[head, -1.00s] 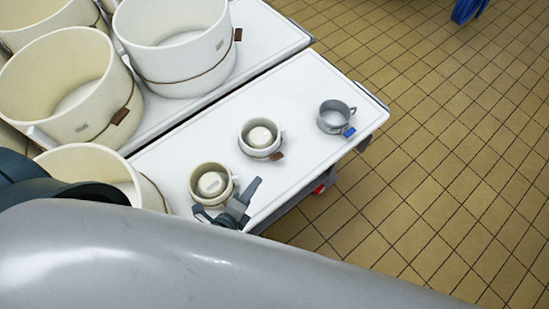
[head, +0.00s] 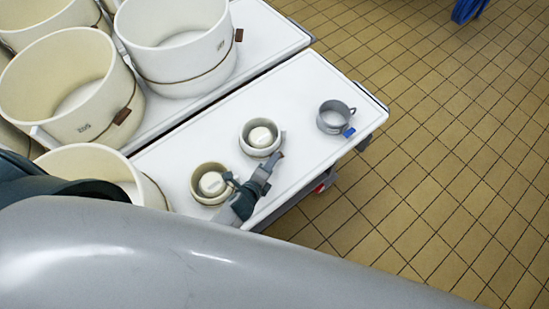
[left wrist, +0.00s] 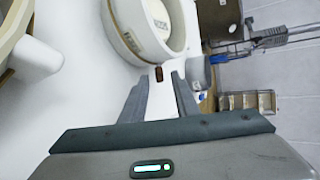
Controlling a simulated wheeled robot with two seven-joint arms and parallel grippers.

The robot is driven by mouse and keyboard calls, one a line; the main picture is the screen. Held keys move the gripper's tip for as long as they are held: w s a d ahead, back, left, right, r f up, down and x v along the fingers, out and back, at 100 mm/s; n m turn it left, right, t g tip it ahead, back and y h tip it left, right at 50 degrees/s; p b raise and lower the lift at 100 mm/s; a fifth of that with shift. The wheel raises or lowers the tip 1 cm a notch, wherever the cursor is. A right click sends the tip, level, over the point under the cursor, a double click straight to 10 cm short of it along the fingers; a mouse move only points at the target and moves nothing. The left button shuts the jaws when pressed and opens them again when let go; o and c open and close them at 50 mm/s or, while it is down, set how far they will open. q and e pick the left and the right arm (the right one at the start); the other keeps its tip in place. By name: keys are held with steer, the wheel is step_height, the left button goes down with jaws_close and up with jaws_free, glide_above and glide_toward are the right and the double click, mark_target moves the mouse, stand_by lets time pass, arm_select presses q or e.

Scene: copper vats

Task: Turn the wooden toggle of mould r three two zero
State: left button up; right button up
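Two small cream moulds stand on the white trolley top: one in the middle (head: 261,152) and one nearer me on the left (head: 197,187). The middle mould appears to be the one ahead in the left wrist view (left wrist: 125,40), where its lettering is too blurred to read. My left gripper (head: 253,168) is open, beside both moulds at the trolley's near edge. My right gripper is out of view.
A grey metal cup (head: 334,120) with a blue tag stands farther right on the trolley (head: 310,85). Large cream vats (head: 175,60) crowd the left. Tiled floor (head: 450,180) lies open to the right.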

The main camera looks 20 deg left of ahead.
arm_select(q)
steer(key=shift+x, duration=1.35)
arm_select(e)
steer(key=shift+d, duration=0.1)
arm_select(q)
jaws_close()
steer(key=shift+f+b, duration=0.25)
steer(key=shift+b, duration=0.25)
steer(key=t+b, duration=0.1)
steer(key=b, duration=0.3)
steer(key=shift+f+n+h, duration=0.2)
steer(key=shift+n+h, duration=0.1)
steer(key=t+b, duration=0.1)
steer(key=b, duration=0.2)
steer(key=shift+s+a+r, duration=0.1)
steer(key=shift+r, duration=0.1)
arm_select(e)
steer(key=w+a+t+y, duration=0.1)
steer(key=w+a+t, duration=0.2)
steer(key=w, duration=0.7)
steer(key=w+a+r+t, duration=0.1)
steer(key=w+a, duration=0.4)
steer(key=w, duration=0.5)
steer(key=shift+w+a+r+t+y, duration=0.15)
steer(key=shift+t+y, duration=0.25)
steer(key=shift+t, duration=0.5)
